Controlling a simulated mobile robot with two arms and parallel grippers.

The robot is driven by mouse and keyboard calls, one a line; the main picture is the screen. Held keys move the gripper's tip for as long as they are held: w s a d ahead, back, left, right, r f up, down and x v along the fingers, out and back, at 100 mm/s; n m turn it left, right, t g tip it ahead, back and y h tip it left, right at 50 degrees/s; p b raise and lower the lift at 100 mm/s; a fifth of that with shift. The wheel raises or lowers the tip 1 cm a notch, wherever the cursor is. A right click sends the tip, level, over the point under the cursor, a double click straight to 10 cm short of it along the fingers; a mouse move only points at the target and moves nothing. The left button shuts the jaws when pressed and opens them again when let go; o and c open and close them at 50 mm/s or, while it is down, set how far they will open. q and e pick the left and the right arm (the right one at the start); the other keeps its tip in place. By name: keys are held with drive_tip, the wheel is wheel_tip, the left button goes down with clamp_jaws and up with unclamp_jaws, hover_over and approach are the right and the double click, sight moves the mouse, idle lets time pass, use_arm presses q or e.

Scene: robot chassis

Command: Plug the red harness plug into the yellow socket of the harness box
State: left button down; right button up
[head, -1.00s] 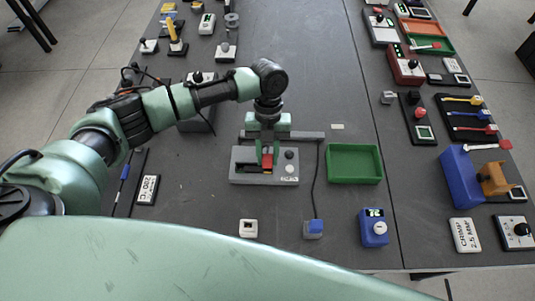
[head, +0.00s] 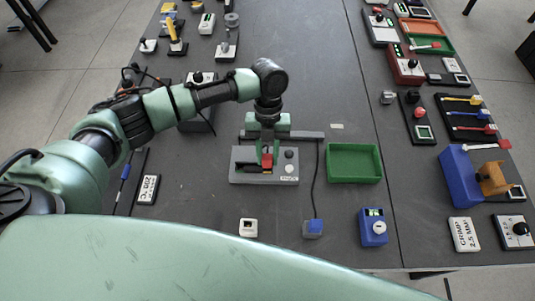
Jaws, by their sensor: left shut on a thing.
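The grey harness box (head: 238,170) lies in the middle of the table. My left gripper (head: 267,158) points down over it and is shut on the red harness plug (head: 267,161). The plug is upright at the box's middle; whether it is seated or just above the box I cannot tell. The yellow socket is too small and covered to make out clearly, near the plug's lower end. A round black knob (head: 289,155) and a pale knob (head: 289,168) are on the box's right part. My right gripper is not in view.
A green tray (head: 354,178) stands just right of the box. A dark cable runs down to a blue connector (head: 313,228). A white block (head: 248,227) and a blue device (head: 373,227) are at the front.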

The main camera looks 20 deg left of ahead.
sight(267, 155)
use_arm(q)
drive_tip(key=shift+f+b, duration=0.9)
drive_tip(key=shift+f, duration=0.5)
drive_tip(key=c, duration=1.1)
unclamp_jaws()
drive_tip(key=shift+o, duration=0.2)
drive_tip(key=shift+r, duration=0.1)
drive_tip(key=b+v, duration=0.1)
drive_tip(key=v, duration=0.6)
drive_tip(key=shift+r+b, duration=0.3)
drive_tip(key=shift+b, duration=0.1)
